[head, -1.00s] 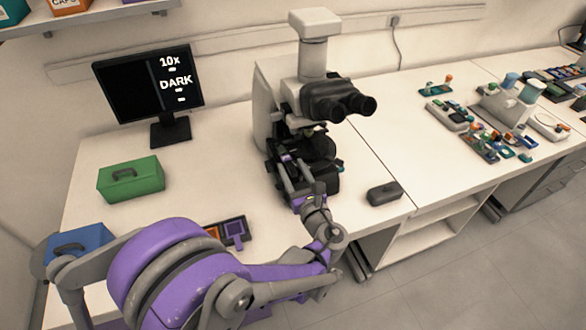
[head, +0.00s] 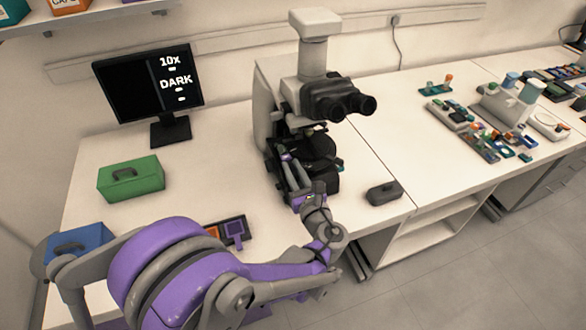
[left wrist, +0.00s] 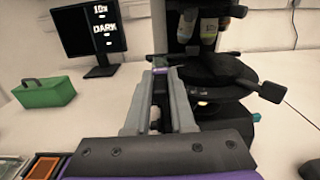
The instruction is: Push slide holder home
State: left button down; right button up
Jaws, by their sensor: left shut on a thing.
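The microscope (head: 315,95) stands on the bench, with its dark stage (head: 318,148) low under the eyepieces. My left gripper (head: 287,160) reaches in at the stage's left side. In the left wrist view its two long grey fingers (left wrist: 160,66) run forward beside the round black stage (left wrist: 215,72). My right gripper is not in view.
A monitor (head: 148,84) reads 10x and DARK. A green box (head: 131,180), a blue box (head: 78,245) and a dark tray (head: 247,236) with orange and purple pieces lie to the left. A small dark block (head: 384,194) sits right of the microscope. Open bench lies left of it.

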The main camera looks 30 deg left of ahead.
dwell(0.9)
pick_arm(q)
jog(key=w+d, duration=0.2)
jog(key=w, duration=0.1)
jog(key=w+d+b, duration=0.1)
jog(key=w+d, duration=0.2)
jog(key=shift+w+d, duration=0.2)
jog(key=shift+d, duration=0.05)
jog(key=c, duration=0.8)
grip_release()
jog(key=shift+w, duration=0.1)
jog(key=shift+o, duration=0.2)
jog(key=v, duration=1.1)
jog(key=shift+b, duration=0.3)
